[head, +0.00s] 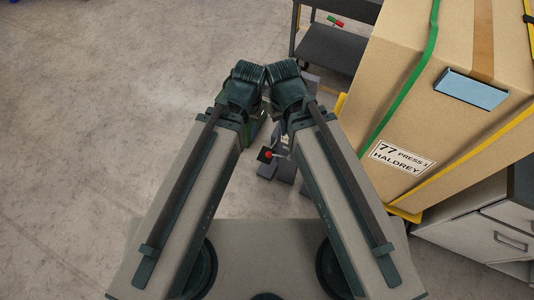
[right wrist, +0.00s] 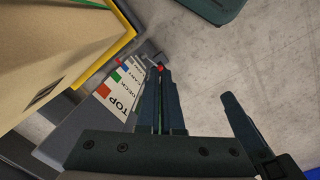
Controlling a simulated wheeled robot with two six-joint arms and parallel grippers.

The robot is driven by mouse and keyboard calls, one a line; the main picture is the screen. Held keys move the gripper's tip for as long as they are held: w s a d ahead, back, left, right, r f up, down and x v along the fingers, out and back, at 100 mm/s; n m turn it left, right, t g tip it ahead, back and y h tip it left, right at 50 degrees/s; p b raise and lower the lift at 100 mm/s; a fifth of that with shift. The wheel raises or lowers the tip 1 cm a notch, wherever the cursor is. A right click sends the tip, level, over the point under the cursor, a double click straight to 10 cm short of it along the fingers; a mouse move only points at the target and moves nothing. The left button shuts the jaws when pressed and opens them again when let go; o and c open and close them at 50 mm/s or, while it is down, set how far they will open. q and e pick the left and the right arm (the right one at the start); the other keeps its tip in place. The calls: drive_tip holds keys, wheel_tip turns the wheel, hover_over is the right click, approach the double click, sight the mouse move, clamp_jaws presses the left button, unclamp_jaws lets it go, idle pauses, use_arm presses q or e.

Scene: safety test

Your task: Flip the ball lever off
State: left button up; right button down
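A small red ball (right wrist: 160,68) shows at the tips of my right gripper (right wrist: 161,76) in the right wrist view. I cannot tell whether they touch. Its two fingers lie nearly together with only a narrow gap. In the head view a red ball (head: 267,154) shows beside dark grey parts below my right gripper (head: 284,142). A grey panel (right wrist: 80,125) beside the fingers bears a white label (right wrist: 119,93) with "TOP", "DECK", "CART" and coloured squares. My left gripper is mostly hidden behind the arms in the head view. The lever's position is unclear.
A large strapped carton (head: 455,75) marked "77 PRESS 1 HALDREY" stands at the right, close to my right arm. A dark cart (head: 330,45) stands at the back. The concrete floor (head: 90,110) at the left is clear.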

drive_tip(key=w+a+f+n+t+y+b, duration=0.1)
drive_tip(key=w+f+n+b, duration=0.2)
drive_tip(key=f+b, duration=0.7)
drive_tip(key=w+a+f+n+t+y+b, duration=0.1)
drive_tip(key=w+a+f+n+b, duration=0.1)
drive_tip(key=w+f+b, duration=0.4)
drive_tip(key=w+a+f+n+y+b, duration=0.1)
drive_tip(key=w+f+n+b, duration=0.3)
drive_tip(key=f+b, duration=1.1)
drive_tip(key=shift+w+a+f+t+y+b, duration=0.35)
drive_tip(key=shift+w+f+t, duration=0.1)
drive_tip(key=shift+f, duration=0.1)
drive_tip(key=b, duration=1.1)
hover_over(267, 154)
drive_tip(key=a, duration=0.2)
wheel_tip(267, 154, down, 11)
drive_tip(key=shift+d+f+b, duration=0.7)
drive_tip(key=shift+d+f, duration=0.05)
drive_tip(key=shift+d, duration=0.1)
drive_tip(key=shift+d+f, duration=0.25)
